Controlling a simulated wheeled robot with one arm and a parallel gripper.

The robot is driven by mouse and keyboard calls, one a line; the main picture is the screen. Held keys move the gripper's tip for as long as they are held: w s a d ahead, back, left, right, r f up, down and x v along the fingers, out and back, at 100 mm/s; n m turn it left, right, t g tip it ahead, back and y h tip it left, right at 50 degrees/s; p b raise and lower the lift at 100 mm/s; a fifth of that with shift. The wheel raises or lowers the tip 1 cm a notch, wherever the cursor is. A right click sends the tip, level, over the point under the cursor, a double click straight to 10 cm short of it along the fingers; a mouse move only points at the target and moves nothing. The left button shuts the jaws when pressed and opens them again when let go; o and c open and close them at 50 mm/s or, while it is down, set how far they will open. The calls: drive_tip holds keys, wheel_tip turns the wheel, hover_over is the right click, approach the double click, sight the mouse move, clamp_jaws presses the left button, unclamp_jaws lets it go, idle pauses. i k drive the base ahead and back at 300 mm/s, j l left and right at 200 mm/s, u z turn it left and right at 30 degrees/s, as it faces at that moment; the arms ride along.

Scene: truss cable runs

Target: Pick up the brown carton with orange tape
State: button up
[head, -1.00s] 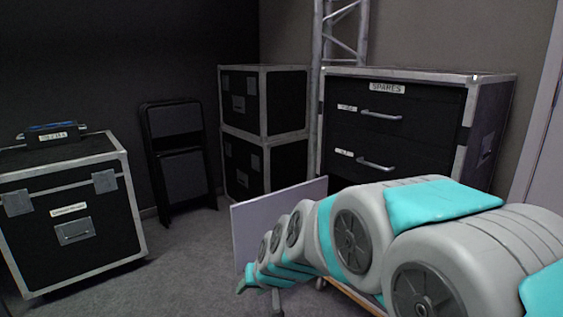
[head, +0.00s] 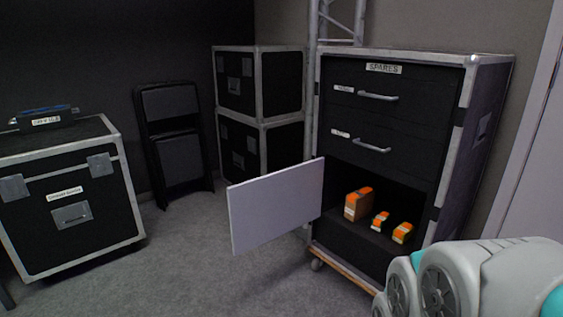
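A brown carton with orange tape (head: 355,207) stands in the open lower compartment of the black SPARES case (head: 404,165), at its left side. It is the largest of the boxes there. A smaller dark box with orange and white on it (head: 380,222) and a small tan box with orange on it (head: 401,234) sit to its right. My gripper is not in view; only links of my arm show at the bottom right.
The compartment's pale door (head: 277,205) stands open, jutting out to the left. Two closed drawers with handles are above. Stacked black cases (head: 258,150), a folded chair (head: 177,150) and another case (head: 72,210) stand left. The carpet (head: 190,260) in front is clear.

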sight(359, 203)
drive_tip(key=i+j+z, duration=0.1)
drive_tip(key=z, duration=0.35)
drive_tip(key=i+j+z, duration=0.1)
drive_tip(key=j+z, duration=0.15)
drive_tip(key=z, duration=0.25)
drive_tip(key=i+j+z, duration=0.25)
drive_tip(key=j, duration=0.55)
drive_tip(key=j+z, duration=0.25)
drive_tip(key=j, duration=0.55)
drive_tip(key=i+j+z, duration=0.2)
drive_tip(key=j, duration=1.95)
drive_tip(key=z, duration=0.6)
drive_tip(key=k+l, duration=0.05)
